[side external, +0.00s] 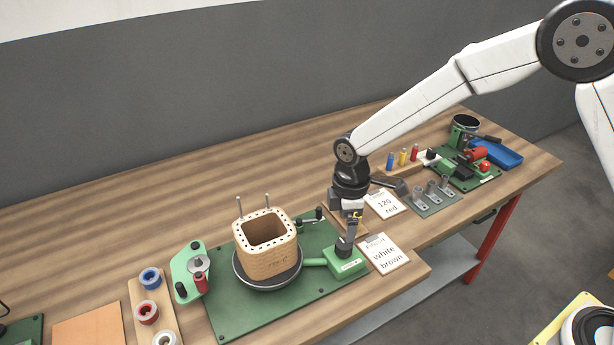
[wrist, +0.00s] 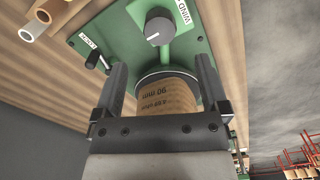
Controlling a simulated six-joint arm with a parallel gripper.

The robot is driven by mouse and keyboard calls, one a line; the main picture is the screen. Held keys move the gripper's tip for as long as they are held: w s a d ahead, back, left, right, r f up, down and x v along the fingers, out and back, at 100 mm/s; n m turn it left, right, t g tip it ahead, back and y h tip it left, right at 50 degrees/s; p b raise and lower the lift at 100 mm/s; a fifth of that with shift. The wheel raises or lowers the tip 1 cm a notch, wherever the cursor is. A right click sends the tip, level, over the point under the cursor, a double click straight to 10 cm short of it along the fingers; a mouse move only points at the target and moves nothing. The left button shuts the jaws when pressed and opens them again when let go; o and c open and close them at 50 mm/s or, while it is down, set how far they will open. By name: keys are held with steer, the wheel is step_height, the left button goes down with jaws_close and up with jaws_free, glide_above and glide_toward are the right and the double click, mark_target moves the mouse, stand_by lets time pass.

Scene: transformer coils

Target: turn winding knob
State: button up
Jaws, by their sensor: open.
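The winding knob (wrist: 158,28) is a dark grey round knob with a white pointer line, on a green housing marked "WIND" in the wrist view. In the side view the knob (side external: 344,248) sits on the small green box (side external: 350,265) at the board's right end. My gripper (side external: 351,232) points down just above the knob. In the wrist view my gripper (wrist: 160,68) is open with nothing held, and the knob lies beyond the fingertips. I cannot tell whether a finger touches it. The tan coil former (side external: 268,258) stands upright on a dark round plate (side external: 247,282).
A small lever (wrist: 95,58) on the green board (side external: 235,325) is near one finger. White cards (side external: 384,254) lie right of the box. Wire spools (side external: 147,313) stand at left; posts (side external: 430,190) and a blue tray (side external: 502,155) are at right. The back left table is clear.

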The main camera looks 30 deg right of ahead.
mark_target(344, 244)
steer(key=shift+f, duration=0.1)
steer(key=shift+f, duration=3.8)
jaws_close()
